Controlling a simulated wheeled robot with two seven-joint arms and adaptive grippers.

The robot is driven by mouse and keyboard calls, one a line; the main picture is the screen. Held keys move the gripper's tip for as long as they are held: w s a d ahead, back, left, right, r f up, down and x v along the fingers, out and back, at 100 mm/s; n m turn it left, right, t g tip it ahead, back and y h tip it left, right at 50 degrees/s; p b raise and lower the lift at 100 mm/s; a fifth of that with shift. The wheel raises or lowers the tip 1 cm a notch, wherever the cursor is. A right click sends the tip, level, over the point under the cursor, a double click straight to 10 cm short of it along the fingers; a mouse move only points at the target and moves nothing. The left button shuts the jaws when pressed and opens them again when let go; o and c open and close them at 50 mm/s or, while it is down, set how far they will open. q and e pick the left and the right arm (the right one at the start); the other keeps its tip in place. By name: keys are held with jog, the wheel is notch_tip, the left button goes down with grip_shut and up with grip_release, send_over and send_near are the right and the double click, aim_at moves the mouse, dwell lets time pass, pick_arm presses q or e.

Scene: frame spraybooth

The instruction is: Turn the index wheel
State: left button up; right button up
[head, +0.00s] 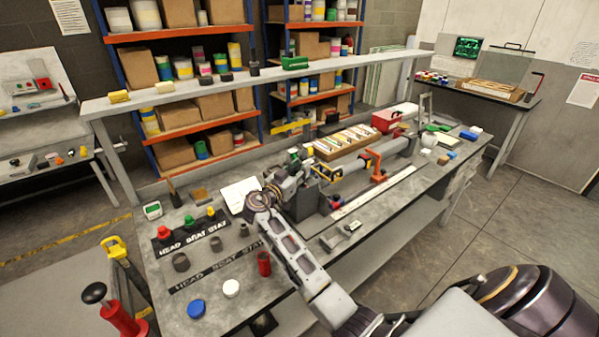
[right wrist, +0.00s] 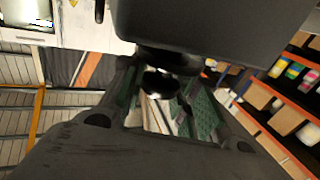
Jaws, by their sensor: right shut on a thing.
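My right gripper (head: 297,178) reaches in from the bottom of the head view to the left end of a long bench fixture (head: 335,191). In the right wrist view the same gripper (right wrist: 163,98) has its green-padded fingers closed around a dark, shiny round knob (right wrist: 160,82). The knob sits under a large dark body (right wrist: 215,30) that fills the top of that view. The index wheel is not clearly made out; my gripper and wrist cover that end of the fixture in the head view. My left gripper is out of view.
An orange clamp (head: 376,167) stands on the fixture. A wooden tray of strips (head: 345,142) and a red box (head: 386,121) lie behind it. Coloured knobs (head: 189,222), a red cup (head: 264,263) and blue and white lids stand on the bench's left. A raised shelf (head: 220,86) runs behind.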

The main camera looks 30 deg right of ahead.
jog(key=shift+r+t, duration=0.2)
jog(key=shift+t, duration=0.1)
jog(key=o, duration=1)
jog(key=shift+o, duration=0.2)
jog(key=shift+a+f, duration=0.1)
jog(key=shift+f, duration=0.05)
jog(key=shift+s+a, duration=0.25)
jog(key=shift+a, duration=0.25)
jog(key=v, duration=1)
jog(key=shift+s+a, duration=0.2)
jog(key=shift+a, duration=0.1)
